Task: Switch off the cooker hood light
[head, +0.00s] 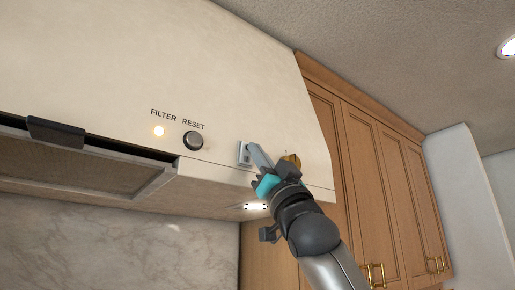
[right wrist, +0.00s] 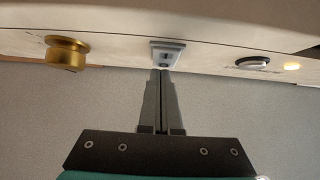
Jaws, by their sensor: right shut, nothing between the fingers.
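The pale cooker hood (head: 230,70) fills the upper left of the head view. A small light grey rocker switch (head: 243,154) sits on its front face, and it also shows in the right wrist view (right wrist: 168,47). A hood lamp (head: 256,206) glows on the underside. My right gripper (head: 254,150) is shut and empty, with its fingertips at the switch and partly covering it. In the right wrist view the closed fingertips (right wrist: 162,72) reach the switch's lower edge; I cannot tell whether they touch. My left gripper is out of view.
Left of the switch are a black RESET button (head: 193,140) and a lit FILTER indicator (head: 159,131). A brass knob (right wrist: 67,54) sits on the switch's other side, partly behind my gripper in the head view. Wooden cabinets (head: 365,150) stand to the right.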

